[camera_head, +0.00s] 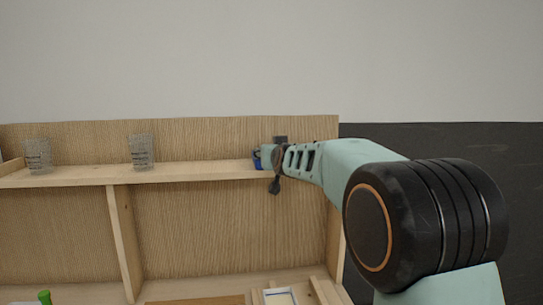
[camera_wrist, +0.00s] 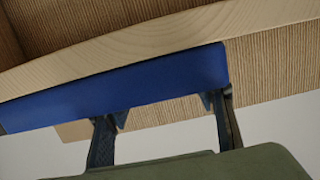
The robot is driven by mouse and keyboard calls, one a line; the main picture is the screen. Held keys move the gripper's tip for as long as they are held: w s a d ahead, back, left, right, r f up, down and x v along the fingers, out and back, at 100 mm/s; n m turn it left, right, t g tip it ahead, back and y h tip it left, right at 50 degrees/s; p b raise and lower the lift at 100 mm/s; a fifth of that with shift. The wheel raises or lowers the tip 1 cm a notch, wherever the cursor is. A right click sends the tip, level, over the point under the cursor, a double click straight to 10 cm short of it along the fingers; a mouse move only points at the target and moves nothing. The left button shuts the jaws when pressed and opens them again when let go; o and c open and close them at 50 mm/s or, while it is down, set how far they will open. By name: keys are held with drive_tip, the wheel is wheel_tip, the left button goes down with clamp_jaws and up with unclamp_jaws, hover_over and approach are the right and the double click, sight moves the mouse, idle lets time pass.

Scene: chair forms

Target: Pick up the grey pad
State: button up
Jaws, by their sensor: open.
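My gripper (camera_head: 272,162) is at the right end of the upper shelf in the head view. It is open. A blue object (camera_head: 257,159) shows at its tip. In the wrist view a long blue block (camera_wrist: 130,85) lies along the wooden edge, and the fingertips of my gripper (camera_wrist: 165,108) reach its near side, spaced apart. I cannot tell whether they touch it. No grey pad can be clearly picked out in either view; a small dark grey piece above the gripper may be a finger.
Two clear glasses, one at left (camera_head: 38,157) and one mid-shelf (camera_head: 141,152), stand on the wooden shelf (camera_head: 200,172). An upright divider (camera_head: 124,240) is below. A green-topped item (camera_head: 44,297) and a white tray (camera_head: 280,298) sit low in front. The shelf between the glasses is clear.

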drive_tip(key=shift+w, duration=0.2)
drive_tip(key=shift+c, duration=0.2)
drive_tip(key=c, duration=0.7)
